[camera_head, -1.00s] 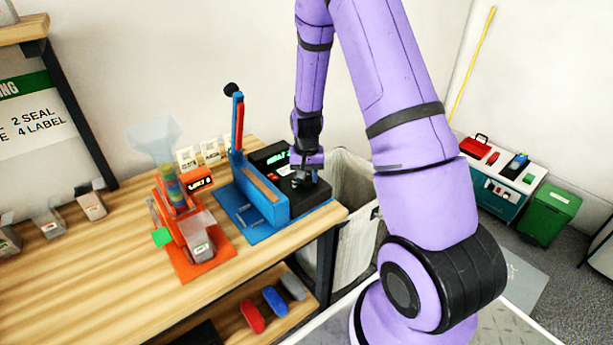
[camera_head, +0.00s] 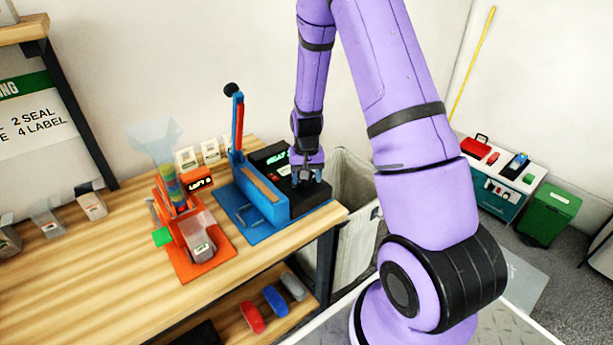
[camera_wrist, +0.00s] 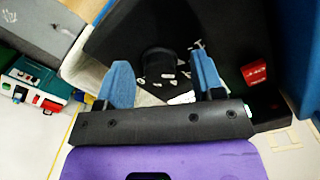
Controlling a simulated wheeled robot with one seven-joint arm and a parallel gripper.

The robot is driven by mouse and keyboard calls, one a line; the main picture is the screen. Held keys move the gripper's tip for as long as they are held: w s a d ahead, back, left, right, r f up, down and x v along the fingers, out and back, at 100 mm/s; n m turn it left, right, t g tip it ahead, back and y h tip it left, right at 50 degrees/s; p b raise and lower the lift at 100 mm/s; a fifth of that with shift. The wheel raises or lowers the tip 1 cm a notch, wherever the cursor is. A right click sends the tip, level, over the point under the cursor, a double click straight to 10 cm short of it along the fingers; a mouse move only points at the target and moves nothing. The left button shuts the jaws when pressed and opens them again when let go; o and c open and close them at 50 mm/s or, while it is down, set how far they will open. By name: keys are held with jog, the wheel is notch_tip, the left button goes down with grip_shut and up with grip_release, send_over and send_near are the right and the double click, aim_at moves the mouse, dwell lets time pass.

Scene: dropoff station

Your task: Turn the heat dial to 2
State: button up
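The heat dial (camera_wrist: 158,62) is a dark round knob on a black panel, with small white marks around it, in the wrist view. My gripper (camera_wrist: 163,78) is open, with its two blue-tipped fingers apart and the dial between and beyond them in the picture. I cannot tell whether the fingers touch it. In the head view my gripper (camera_head: 307,178) points down over the black control box (camera_head: 313,197) of the blue sealer (camera_head: 262,199), hiding the dial. The green display (camera_head: 276,160) is partly visible, its setting too small to read.
The sealer's upright lever (camera_head: 238,125) stands left of my gripper. A red switch (camera_wrist: 255,72) is beside the dial. An orange dispenser (camera_head: 190,235) stands farther left on the wooden table (camera_head: 110,270). A pale bin (camera_head: 352,235) is right of the table.

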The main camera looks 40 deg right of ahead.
notch_tip(320, 180, up, 11)
dwell(0.7)
jog(key=shift+f, duration=0.1)
